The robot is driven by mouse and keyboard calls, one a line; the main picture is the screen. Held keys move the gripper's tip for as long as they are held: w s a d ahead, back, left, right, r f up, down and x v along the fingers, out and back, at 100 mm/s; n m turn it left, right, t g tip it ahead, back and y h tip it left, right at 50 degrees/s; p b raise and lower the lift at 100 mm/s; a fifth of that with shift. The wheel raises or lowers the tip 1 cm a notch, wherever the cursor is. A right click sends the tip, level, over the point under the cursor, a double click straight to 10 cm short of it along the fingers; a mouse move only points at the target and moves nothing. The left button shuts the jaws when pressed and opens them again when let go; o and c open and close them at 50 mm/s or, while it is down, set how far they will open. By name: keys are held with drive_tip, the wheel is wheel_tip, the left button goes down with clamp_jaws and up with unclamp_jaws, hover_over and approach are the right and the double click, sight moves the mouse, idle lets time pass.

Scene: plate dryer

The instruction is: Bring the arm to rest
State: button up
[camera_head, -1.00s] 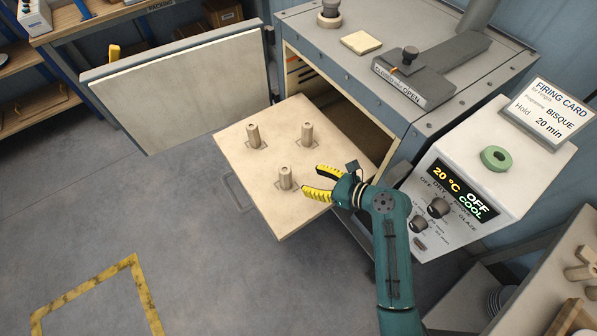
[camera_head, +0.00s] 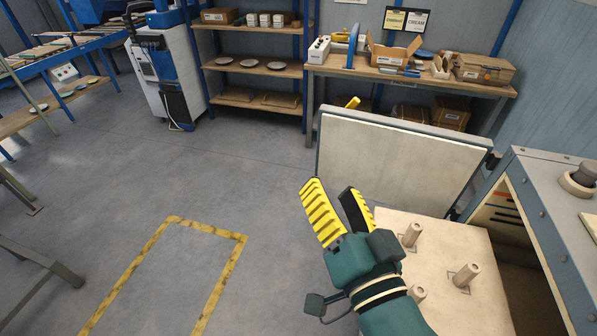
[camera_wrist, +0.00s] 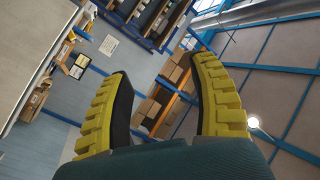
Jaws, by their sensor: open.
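My gripper (camera_head: 338,213) is in the lower middle of the head view, with its two yellow-padded fingers spread apart and nothing between them. It is raised in front of the dryer's open door, to the left of the pulled-out shelf. In the wrist view my gripper (camera_wrist: 165,110) also shows open and empty, with shelving and the room's wall beyond it. My teal arm comes in from the bottom of the head view and hides part of the shelf.
The pale shelf (camera_head: 455,245) carries several upright posts. The open door (camera_head: 395,160) stands behind it, and the dryer body (camera_head: 560,205) is at right. A yellow floor marking (camera_head: 205,232) lies at left on clear grey floor. A workbench (camera_head: 410,75) and shelving (camera_head: 250,65) stand behind.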

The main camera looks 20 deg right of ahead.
drive_tip(key=s+a+r+n+t+y, duration=0.1)
drive_tip(key=s+a+r+n+t, duration=0.2)
drive_tip(key=a+r+n, duration=0.5)
wheel_tip(320, 180, up, 3)
drive_tip(key=shift+s+a+f+t+y, duration=0.1)
drive_tip(key=shift+s+a+t+y, duration=0.3)
drive_tip(key=shift+a, duration=0.75)
wheel_tip(320, 180, up, 25)
drive_tip(key=p, duration=2.5)
